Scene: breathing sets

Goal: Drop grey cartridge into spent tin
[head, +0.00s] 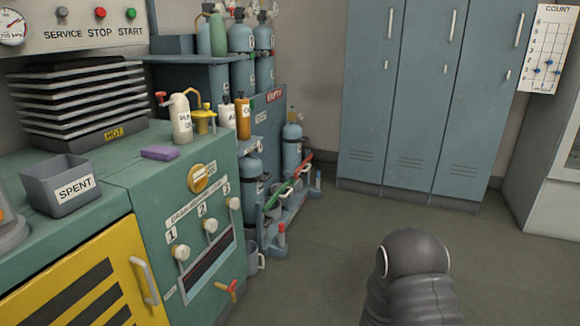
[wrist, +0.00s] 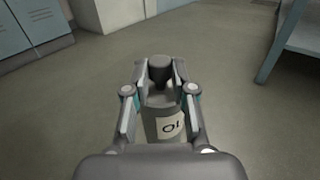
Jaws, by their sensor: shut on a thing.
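The spent tin (head: 66,184) is a grey open box with a white "SPENT" label. It stands on the green counter at the left of the head view, and its inside looks empty from here. In the wrist view my gripper (wrist: 160,95) is shut on the grey cartridge (wrist: 157,122), a grey cylinder with a dark knob on top and a pale label with dark characters. The cartridge is held over open floor, well away from the tin. The head view shows only part of my arm at the bottom right; my gripper and the cartridge are out of that view.
Gas cylinders (head: 242,60) stand on a rack behind. Blue lockers (head: 425,95) line the back wall. The floor (head: 330,240) is clear.

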